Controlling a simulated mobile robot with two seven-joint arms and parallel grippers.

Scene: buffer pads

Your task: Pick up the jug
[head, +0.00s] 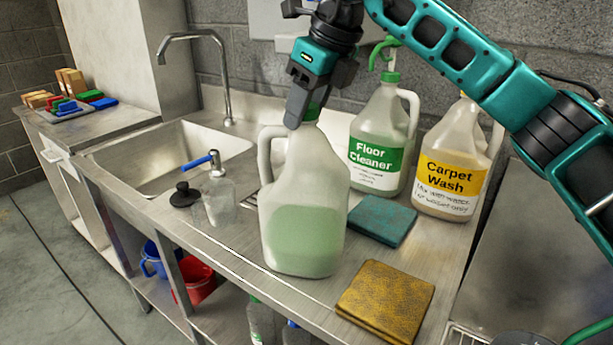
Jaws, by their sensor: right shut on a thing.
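The jug (303,205) is a translucent white plastic container with a side handle and pale green liquid inside. It is upright at the middle of the steel counter, near the front edge. I cannot tell whether its base touches the counter. My right gripper (299,108) comes from above and is shut on the top of the jug, at its green cap, which the fingers partly hide. My left gripper is not in view.
Behind stand a Floor Cleaner jug (377,150) and a Carpet Wash jug (449,172). A teal pad (383,221) and a yellow pad (386,300) lie to the right. A clear pump bottle (217,197) and the sink (170,153) are left. Buckets (196,280) sit below.

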